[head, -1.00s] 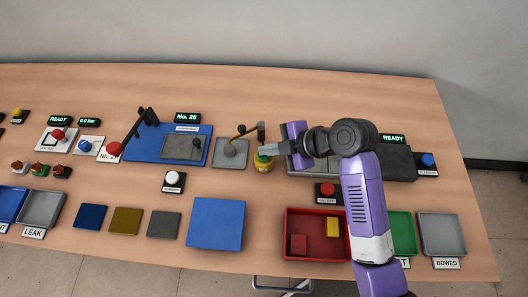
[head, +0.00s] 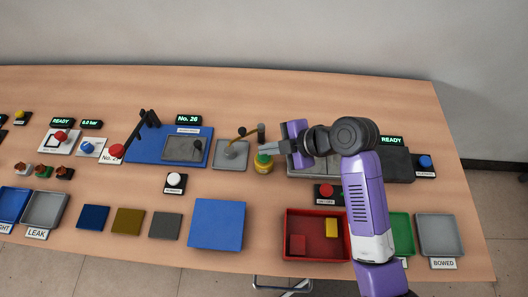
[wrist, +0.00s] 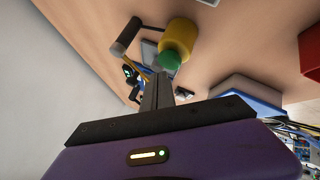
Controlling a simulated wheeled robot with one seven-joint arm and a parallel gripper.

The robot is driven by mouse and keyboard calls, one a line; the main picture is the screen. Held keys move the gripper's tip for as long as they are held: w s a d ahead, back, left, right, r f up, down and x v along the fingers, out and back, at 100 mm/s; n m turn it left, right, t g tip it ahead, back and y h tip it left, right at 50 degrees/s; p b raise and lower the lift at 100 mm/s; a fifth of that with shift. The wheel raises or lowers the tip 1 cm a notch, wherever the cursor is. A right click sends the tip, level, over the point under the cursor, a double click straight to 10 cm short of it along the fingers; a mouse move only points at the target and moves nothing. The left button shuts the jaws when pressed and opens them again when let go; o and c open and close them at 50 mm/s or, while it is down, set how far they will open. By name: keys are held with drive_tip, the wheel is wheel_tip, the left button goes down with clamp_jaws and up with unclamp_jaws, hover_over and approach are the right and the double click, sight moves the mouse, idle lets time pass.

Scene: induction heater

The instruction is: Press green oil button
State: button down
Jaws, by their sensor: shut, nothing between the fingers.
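The oil can or pot is a yellow cylinder (head: 263,168) with a green button (head: 262,158) on its top, standing right of a grey tray. In the wrist view the yellow body (wrist: 180,36) and the green button (wrist: 170,60) lie just beyond the fingertips. In the wrist view the closed fingers (wrist: 158,85) reach to the button's near edge. I cannot tell whether they touch it.
A grey tray (head: 222,163) with a bent brass spout and dark post is left of the yellow cylinder. A grey machine block lies under my arm. A red bin (head: 294,222) and a blue plate (head: 216,241) are nearer the front edge.

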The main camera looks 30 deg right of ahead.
sight(268, 157)
drive_tip(key=shift+r+p, duration=1.9)
drive_tip(key=shift+r, duration=0.6)
idle(0.9)
